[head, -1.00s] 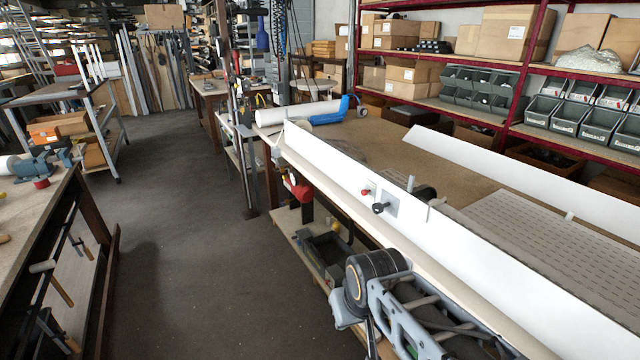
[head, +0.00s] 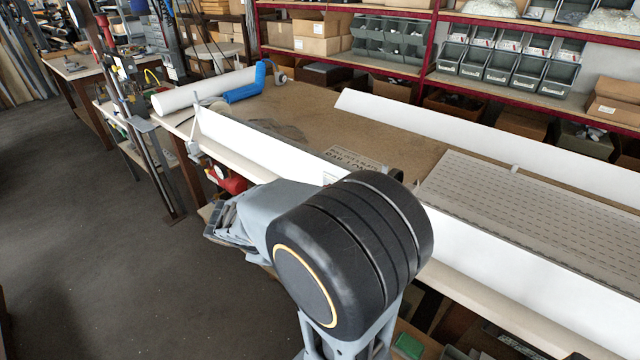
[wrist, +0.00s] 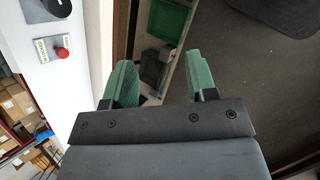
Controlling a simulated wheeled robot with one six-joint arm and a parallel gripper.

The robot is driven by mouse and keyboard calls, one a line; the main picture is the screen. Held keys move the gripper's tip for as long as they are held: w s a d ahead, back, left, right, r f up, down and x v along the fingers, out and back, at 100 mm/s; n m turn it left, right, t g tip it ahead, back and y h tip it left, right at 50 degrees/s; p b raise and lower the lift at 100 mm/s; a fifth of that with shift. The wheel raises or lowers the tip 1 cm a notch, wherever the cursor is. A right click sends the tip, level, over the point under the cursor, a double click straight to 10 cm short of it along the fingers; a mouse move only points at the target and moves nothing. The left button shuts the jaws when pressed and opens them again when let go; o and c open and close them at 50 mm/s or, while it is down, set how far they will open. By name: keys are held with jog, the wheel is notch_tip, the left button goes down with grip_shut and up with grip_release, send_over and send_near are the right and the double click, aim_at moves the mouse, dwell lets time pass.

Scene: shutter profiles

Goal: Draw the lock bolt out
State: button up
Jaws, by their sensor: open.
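A long white shutter rail (head: 520,265) stands along the front edge of the bench (head: 310,105). In the wrist view, a grey plate (wrist: 45,42) with small labels carries a red knob (wrist: 62,54). A black knob (wrist: 60,8) is beside it near the top edge. I cannot tell from the labels which of them is the lock bolt. My gripper (wrist: 160,62) is open and empty, with its green fingers apart, to the right of the plate and not touching either knob. In the head view my arm hides the plate, both knobs and the gripper's fingers.
A second white profile (head: 480,130) and a perforated panel (head: 540,205) lie on the bench. A white roll (head: 200,90) and a blue object (head: 245,90) are at its far end. A green tray (wrist: 165,20) sits low beyond the fingers. The floor (head: 90,220) at left is clear.

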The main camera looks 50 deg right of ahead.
jog(key=w+d+f+n+t+h+p, duration=0.4)
jog(key=w+d+n+h, duration=0.75)
jog(key=n, duration=0.25)
jog(key=shift+y, duration=0.25)
jog(key=d+p, duration=0.1)
jog(key=d, duration=0.8)
jog(key=w+d+p, duration=0.1)
jog(key=d, duration=0.3)
jog(key=shift+d+p, duration=0.3)
jog(key=shift+d, duration=0.05)
jog(key=shift+f, duration=0.1)
grip_shut()
